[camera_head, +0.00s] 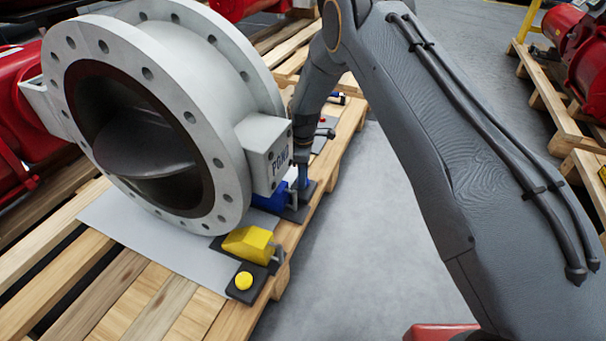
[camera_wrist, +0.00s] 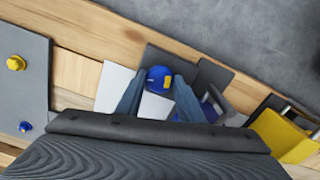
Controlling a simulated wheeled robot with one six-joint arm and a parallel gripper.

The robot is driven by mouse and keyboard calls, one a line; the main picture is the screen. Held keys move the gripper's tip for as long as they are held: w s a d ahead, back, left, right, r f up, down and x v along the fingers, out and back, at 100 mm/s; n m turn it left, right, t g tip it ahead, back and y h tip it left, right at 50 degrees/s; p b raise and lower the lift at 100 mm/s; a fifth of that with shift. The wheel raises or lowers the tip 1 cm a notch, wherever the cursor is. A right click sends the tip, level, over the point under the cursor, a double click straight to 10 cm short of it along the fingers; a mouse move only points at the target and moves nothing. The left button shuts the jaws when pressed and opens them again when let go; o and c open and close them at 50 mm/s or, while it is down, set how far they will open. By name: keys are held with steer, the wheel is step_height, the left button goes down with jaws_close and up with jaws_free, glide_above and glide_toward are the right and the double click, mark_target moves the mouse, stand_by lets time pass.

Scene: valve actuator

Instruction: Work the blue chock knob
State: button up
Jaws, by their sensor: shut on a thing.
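The blue chock knob (camera_wrist: 158,78), round with a small yellow mark, shows in the wrist view between the two blue-grey fingers of my gripper (camera_wrist: 163,84). The fingers are shut on it, one on each side. The blue chock (camera_wrist: 214,106) lies just right of the fingers, partly hidden by them. In the head view the blue chock (camera_head: 272,201) sits under the flange of the big valve. My gripper (camera_head: 303,184) points down beside it at the pallet edge, and the knob cannot be made out there.
A yellow chock (camera_head: 250,244) with a yellow knob (camera_head: 243,281) stands nearer on the pallet (camera_head: 160,312). The large grey valve (camera_head: 235,62) rises close to my arm on the left. Bare floor (camera_head: 375,250) lies right of the pallet.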

steer(key=m+p, duration=0.2)
steer(key=m, duration=0.2)
steer(key=shift+m, duration=0.3)
steer(key=m+p, duration=0.1)
steer(key=m, duration=0.3)
steer(key=shift+m, duration=0.3)
steer(key=m+p, duration=0.1)
steer(key=m, duration=0.3)
steer(key=shift+m, duration=0.3)
steer(key=m+p, duration=0.1)
steer(key=m, duration=0.3)
steer(key=shift+m, duration=0.4)
steer(key=o, duration=1.1)
steer(key=shift+c, duration=0.2)
steer(key=shift+r, duration=0.1)
